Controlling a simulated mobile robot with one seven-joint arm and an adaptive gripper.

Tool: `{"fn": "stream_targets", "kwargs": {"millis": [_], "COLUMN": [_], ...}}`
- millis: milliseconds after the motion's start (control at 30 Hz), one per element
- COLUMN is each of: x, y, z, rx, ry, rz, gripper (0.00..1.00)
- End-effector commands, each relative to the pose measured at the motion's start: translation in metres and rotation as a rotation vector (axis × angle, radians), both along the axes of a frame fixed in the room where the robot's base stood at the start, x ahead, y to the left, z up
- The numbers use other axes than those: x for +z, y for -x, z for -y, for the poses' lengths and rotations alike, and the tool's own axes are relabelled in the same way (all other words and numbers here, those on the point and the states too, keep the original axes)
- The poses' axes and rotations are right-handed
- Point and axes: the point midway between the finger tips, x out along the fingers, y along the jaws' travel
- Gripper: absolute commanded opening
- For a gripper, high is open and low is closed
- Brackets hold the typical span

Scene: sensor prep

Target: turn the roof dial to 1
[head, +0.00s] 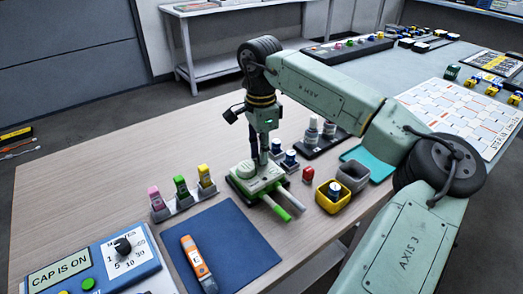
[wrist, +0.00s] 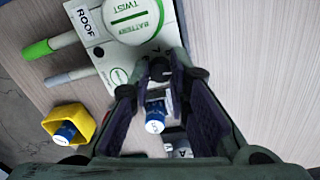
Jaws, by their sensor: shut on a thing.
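The roof unit (head: 258,182) is a pale green-white box on the table, with a green-tipped rod and a grey rod at one side. In the head view, my gripper (head: 259,158) points down onto the unit.
Blue-capped vials (head: 289,158) stand close behind the unit. A yellow bin (head: 332,204) and a red block (head: 308,175) are to its right.

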Motion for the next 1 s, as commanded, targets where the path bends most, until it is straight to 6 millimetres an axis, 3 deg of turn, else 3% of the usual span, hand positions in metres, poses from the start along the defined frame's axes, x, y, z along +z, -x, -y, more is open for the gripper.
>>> {"fn": "stream_targets", "kwargs": {"millis": [300, 767, 800, 1000], "x": [0.0002, 0.0002, 0.0002, 0.0001], "y": [0.0001, 0.0, 0.0, 0.0], "z": [-0.0004, -0.0003, -0.0003, -0.0002], "rx": [0.096, 0.108, 0.108, 0.108], "ry": [0.0, 0.0, 0.0, 0.0], "rz": [0.0, 0.0, 0.0, 0.0], "gripper": [0.0, 0.0, 0.18, 0.31]}}
